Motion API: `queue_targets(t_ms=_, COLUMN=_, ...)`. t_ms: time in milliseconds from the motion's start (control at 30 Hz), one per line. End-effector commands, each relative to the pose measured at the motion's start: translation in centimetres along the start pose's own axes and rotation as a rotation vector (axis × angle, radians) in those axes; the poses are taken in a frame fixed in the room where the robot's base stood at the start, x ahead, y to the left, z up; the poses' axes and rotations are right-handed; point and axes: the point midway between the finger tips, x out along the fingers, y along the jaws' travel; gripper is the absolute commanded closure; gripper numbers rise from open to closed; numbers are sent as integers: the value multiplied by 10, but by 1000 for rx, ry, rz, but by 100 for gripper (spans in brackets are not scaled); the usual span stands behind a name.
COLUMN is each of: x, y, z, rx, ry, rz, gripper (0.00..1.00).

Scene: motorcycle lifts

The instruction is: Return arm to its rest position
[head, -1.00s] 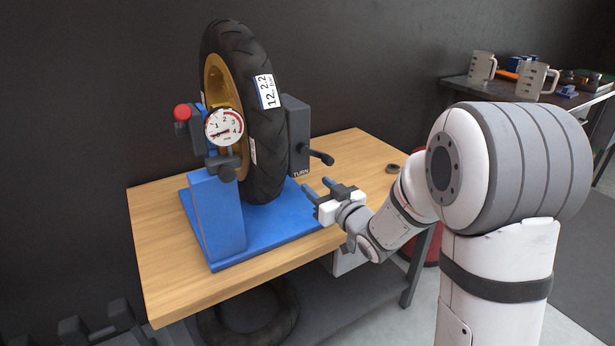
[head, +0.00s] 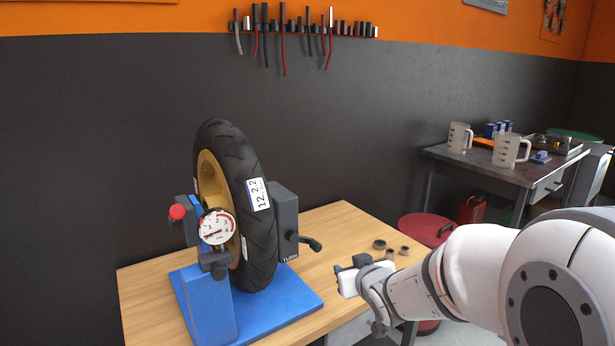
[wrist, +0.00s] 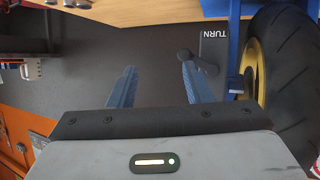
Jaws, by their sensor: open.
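My gripper (head: 347,268) is above the right part of the wooden table in the head view, to the right of the tyre stand. In the wrist view its two blue fingers (wrist: 156,88) are spread apart with nothing between them. The black tyre (head: 262,235) on a gold rim stands upright in the blue stand (head: 205,310), with a white label on its tread. The tyre also shows at the right of the wrist view (wrist: 290,80). The dark crank box marked TURN (head: 290,220) is beside the tyre, apart from my gripper.
Several small rings (head: 379,245) lie on the table (head: 335,225) just behind my gripper. A red stool (head: 428,229) stands behind the table. A dark bench (head: 480,168) at the back right bears jugs (head: 510,150). Tools hang on a wall rack (head: 305,29).

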Motion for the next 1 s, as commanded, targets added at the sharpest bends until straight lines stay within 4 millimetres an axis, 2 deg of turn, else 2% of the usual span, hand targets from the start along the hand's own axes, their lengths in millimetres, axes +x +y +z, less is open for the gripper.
queue_targets(t_ms=33, x=-25, y=10, z=-16, rx=9, ry=-62, rz=39, gripper=55)
queue_targets(t_ms=133, x=-64, y=24, z=-17, rx=41, ry=-211, rz=104, gripper=55)
queue_targets(t_ms=267, x=-122, y=32, z=-15, rx=96, ry=-409, rz=154, gripper=55)
queue_targets(t_ms=400, x=-188, y=27, z=-12, rx=163, ry=-616, rz=164, gripper=55)
queue_targets(t_ms=500, x=-231, y=18, z=-10, rx=205, ry=-742, rz=148, gripper=55)
queue_targets(t_ms=600, x=-262, y=8, z=-8, rx=236, ry=-836, rz=125, gripper=55)
queue_targets(t_ms=700, x=-281, y=1, z=-6, rx=254, ry=-894, rz=106, gripper=55)
queue_targets(t_ms=767, x=-287, y=-1, z=-4, rx=259, ry=-913, rz=100, gripper=55)
queue_targets(t_ms=1000, x=-288, y=-2, z=-4, rx=260, ry=-920, rz=98, gripper=55)
